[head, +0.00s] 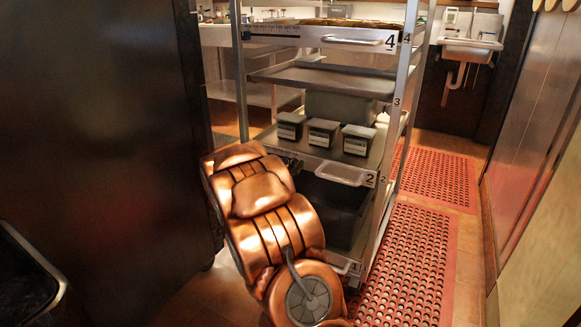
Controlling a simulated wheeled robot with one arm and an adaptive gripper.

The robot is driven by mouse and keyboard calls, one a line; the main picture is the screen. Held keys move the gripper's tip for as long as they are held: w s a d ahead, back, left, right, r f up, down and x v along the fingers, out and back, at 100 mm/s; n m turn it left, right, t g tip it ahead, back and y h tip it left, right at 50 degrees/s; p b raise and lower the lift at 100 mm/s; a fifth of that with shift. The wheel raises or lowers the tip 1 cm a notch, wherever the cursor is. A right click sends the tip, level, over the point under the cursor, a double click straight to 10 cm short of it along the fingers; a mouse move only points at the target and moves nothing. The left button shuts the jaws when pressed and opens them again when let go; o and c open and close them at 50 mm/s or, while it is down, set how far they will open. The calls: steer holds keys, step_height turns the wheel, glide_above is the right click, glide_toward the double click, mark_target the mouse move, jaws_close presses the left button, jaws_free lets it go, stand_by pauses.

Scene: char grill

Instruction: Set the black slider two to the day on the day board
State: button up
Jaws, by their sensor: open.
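A rack (400,95) with numbered shelves stands in the middle of the head view. Shelf 2's front edge carries a pale handle (343,174) and the number 2 at its right. The left part of that edge, where the black slider two would sit, is hidden behind my copper arm or too dark and small to make out. I cannot make out a day board for certain. My arm rises from the bottom centre and bends toward the left of shelf 2. My gripper is not visible, as the arm's links cover the area beyond them.
Several black tubs, including one at the right (357,140), stand on shelf 2. Shelf 4 has a marked strip (272,29) and a small black piece (246,36). A dark cabinet (95,130) is close on the left. Red mats (410,255) lie right of the rack.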

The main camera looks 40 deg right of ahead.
jaws_close()
stand_by(0.3)
stand_by(0.4)
